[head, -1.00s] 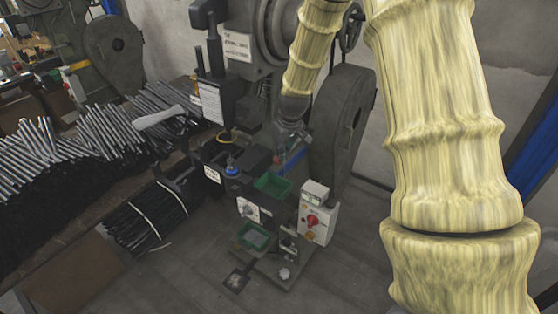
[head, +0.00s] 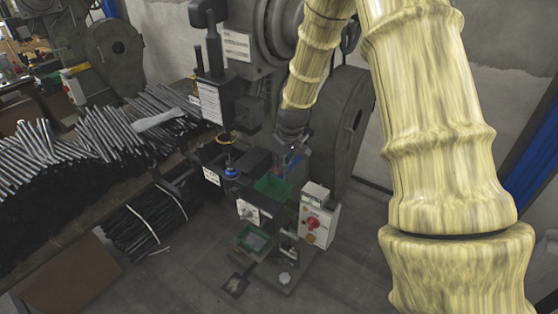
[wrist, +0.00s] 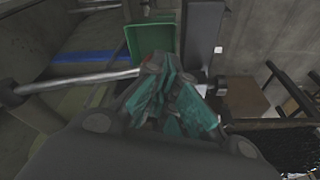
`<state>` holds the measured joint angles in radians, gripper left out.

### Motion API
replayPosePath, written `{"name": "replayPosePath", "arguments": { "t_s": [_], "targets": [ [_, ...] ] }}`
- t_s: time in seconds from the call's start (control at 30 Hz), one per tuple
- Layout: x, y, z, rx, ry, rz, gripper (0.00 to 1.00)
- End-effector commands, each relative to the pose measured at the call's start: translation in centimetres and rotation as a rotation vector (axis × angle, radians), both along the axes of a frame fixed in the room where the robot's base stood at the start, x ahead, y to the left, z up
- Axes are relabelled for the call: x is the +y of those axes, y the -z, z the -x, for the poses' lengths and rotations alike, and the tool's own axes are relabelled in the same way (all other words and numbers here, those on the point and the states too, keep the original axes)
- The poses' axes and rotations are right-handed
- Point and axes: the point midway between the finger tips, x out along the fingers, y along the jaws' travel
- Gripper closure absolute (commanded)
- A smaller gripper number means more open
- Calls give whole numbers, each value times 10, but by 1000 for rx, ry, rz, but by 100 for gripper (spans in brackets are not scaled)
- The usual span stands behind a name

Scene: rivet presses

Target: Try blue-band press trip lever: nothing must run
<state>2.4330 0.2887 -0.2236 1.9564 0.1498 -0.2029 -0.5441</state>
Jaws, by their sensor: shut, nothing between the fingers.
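The press (head: 265,40) stands in the middle of the head view, with a dark guarded wheel (head: 345,130) on its right. A blue band (wrist: 95,57) shows on it in the wrist view. A bare metal lever rod (wrist: 80,82) runs from a dark round end at the left toward my fingers. Its right end comes close to the fingers; I cannot tell whether they touch. My gripper (wrist: 178,100) has teal finger pads close together, with nothing held. In the head view my gripper (head: 288,155) is small and dark, in front of the press's lower part, hiding most of the band.
Green bins (head: 254,240) sit at the press's front. A white control box (head: 318,222) with a red knob stands to their right. Black rods (head: 100,140) are piled on the left bench, and a bundle (head: 145,222) lies below. Grey floor is open in front.

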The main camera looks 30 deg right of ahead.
Motion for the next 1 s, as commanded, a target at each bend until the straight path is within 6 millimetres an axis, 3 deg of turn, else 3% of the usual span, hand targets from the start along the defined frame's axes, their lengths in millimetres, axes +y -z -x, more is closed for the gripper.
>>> {"name": "replayPosePath", "arguments": {
  "t_s": [0.37,0.7,1.0],
  "targets": [
    [0,-1,3,2,1,-1,100],
    [-1,-11,32,2,2,-1,100],
    [-1,-12,30,0,0,0,100]
  ]
}}
